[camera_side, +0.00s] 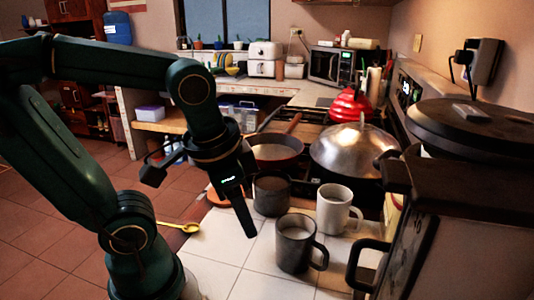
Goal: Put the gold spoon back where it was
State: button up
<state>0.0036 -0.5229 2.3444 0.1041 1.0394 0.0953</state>
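The gold spoon (184,227) shows at the left edge of the white tiled counter, its bowl toward the right. Its handle runs left toward my arm, and I cannot tell what supports that end. My gripper (248,232) points down above the counter, to the right of the spoon and apart from it. Its fingers are seen edge-on, so I cannot tell whether they are open or shut. No object shows in it.
A dark mug (296,243), a white mug (335,208) and another dark mug (271,194) stand right of my gripper. Behind are a pan (275,151), a domed lid (352,150) and a red kettle (350,105). A large dark pot (470,180) fills the right.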

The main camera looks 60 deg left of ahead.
jog(key=shift+d+r+n+t+h, duration=0.25)
jog(key=shift+d+n+t, duration=0.15)
jog(key=shift+d+t, duration=0.15)
jog(key=shift+d+r+n+t+h, duration=0.15)
jog(key=shift+d+n+t+h, duration=0.2)
jog(key=shift+t, duration=0.3)
jog(key=shift+o, duration=0.3)
jog(key=o, duration=0.6)
jog(key=shift+s, duration=0.1)
jog(key=shift+c, duration=0.2)
jog(key=o, duration=0.4)
jog(key=shift+s+a, duration=0.1)
jog(key=shift+s, duration=0.05)
jog(key=shift+c, duration=0.2)
jog(key=w+a+r+n+g+y, duration=0.1)
jog(key=a+r+n+g+y, duration=0.15)
jog(key=a+n+g, duration=1.15)
jog(key=s+a+f+m+t, duration=0.1)
jog(key=a+f, duration=0.2)
jog(key=f, duration=0.1)
jog(key=s+a+f+m+t, duration=0.1)
jog(key=s+a+f+m, duration=0.1)
jog(key=a+f, duration=0.1)
jog(key=s+a+f+m+t+h, duration=0.1)
jog(key=s+a+f+t, duration=0.1)
jog(key=a+f, duration=0.1)
jog(key=shift+s+a+f+m, duration=0.1)
jog(key=shift+a+f+m, duration=0.2)
jog(key=shift+f, duration=0.55)
